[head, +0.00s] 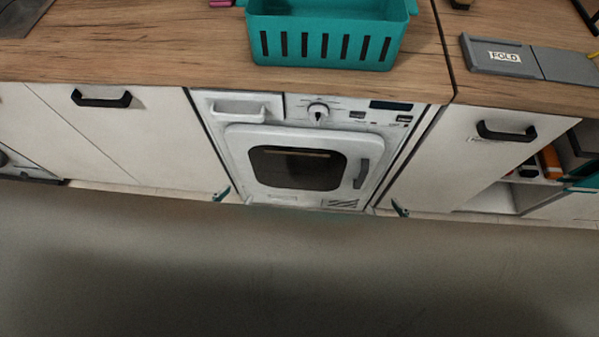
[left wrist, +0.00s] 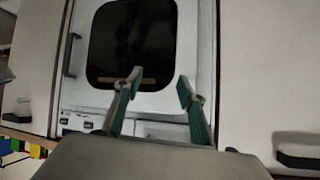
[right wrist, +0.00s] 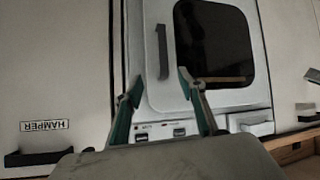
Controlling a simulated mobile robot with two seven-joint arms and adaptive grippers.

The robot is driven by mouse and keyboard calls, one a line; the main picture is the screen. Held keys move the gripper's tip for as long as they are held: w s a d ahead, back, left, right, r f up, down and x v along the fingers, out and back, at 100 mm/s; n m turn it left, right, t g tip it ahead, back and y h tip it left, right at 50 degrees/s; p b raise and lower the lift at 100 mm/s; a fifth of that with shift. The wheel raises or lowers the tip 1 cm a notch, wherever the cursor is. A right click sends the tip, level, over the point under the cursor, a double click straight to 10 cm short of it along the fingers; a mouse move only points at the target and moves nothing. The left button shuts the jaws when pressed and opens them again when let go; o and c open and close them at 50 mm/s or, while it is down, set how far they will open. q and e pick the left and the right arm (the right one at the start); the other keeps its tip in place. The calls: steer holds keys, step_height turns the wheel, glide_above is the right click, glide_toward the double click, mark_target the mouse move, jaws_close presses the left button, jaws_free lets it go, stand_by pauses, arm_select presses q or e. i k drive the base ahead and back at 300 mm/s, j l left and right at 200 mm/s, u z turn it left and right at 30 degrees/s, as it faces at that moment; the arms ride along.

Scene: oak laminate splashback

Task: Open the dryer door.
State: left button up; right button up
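The white dryer (head: 215,107) sits under the counter with its door (head: 238,143) closed flat against the front. The door has a dark window (head: 295,170) and a grey vertical handle (head: 362,173) on its right side. In the inverted right wrist view, the handle (right wrist: 163,50) appears beyond and between the fingertips of my right gripper (right wrist: 160,86), which is open and empty. My left gripper (left wrist: 159,86) is open and empty, facing the window (left wrist: 130,40). In the head view only teal tips of the left (head: 222,193) and right (head: 400,208) grippers show, low beside the dryer.
A teal slotted basket (head: 325,45) and a grey FOLD board (head: 500,55) rest on the wooden counter (head: 130,45). White cabinets with black handles (head: 102,98) (head: 506,132) flank the dryer. An open shelf (head: 530,185) is at right. The floor (head: 300,270) in front looks clear.

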mark_target(286, 161)
steer(key=l, duration=0.4)
steer(key=k+l+u, duration=0.15)
steer(key=l, duration=0.7)
steer(key=k+l+u, duration=0.15)
steer(key=l, duration=0.25)
steer(key=k+l, duration=0.1)
steer(key=l, duration=0.35)
steer(key=k+l+u, duration=0.3)
steer(key=k+l, duration=0.2)
steer(key=l, duration=0.4)
steer(key=i+u, duration=0.05)
